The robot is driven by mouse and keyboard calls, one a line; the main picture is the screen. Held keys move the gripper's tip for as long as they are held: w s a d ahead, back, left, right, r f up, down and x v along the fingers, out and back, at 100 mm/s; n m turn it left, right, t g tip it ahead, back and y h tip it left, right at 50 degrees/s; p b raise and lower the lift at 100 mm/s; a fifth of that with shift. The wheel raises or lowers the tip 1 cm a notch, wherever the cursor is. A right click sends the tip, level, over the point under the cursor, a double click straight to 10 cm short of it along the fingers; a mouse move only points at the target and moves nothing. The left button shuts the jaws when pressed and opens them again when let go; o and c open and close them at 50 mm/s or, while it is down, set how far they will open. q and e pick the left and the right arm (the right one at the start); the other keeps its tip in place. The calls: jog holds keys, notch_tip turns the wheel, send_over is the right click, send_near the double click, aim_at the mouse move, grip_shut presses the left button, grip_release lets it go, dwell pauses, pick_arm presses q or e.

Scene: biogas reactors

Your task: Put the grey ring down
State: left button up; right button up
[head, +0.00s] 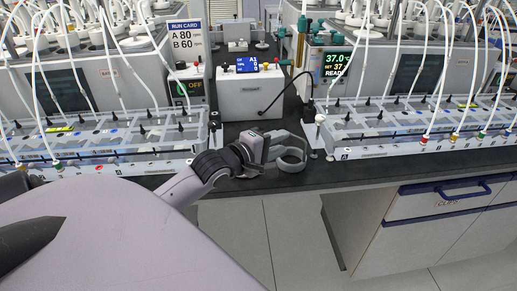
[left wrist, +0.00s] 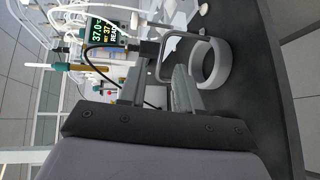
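The grey ring (head: 291,162) is at the front edge of the black bench, in the gap between the two reactor racks. A thin grey strap rises from it in a loop. In the left wrist view the ring (left wrist: 209,66) shows beyond my fingers, over the dark bench top; whether it rests there I cannot tell. My left gripper (head: 268,148) reaches in from the left, right beside the ring. In its wrist view the left gripper (left wrist: 160,75) has its fingers around the strap's near side; whether they grip it is unclear. My right gripper is not in view.
Behind the ring stands a white box with a blue display (head: 247,84) and a black cable. A clear rack (head: 110,150) with tubes stands at left, another (head: 410,138) at right. A small white-topped post (head: 319,122) is close to the ring's right. Floor lies below the bench edge.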

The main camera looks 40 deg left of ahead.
pick_arm(q)
jog(key=d+v, duration=0.1)
jog(key=v, duration=0.6)
jog(key=s+d+f+m+g, duration=0.1)
jog(key=s+d+f+m, duration=0.3)
jog(key=f, duration=0.4)
jog(key=s+d+f+m+g, duration=0.2)
jog(key=s+d+f+m, duration=0.3)
jog(key=f+m, duration=0.4)
jog(key=s+d+f+m+g+h, duration=0.1)
jog(key=s+d+f+m+g, duration=0.1)
jog(key=s+d+f+m, duration=0.2)
notch_tip(320, 180, down, 5)
jog(key=d+m, duration=0.2)
jog(key=m, duration=0.1)
jog(key=shift+s+r, duration=0.2)
jog(key=shift+r, duration=0.05)
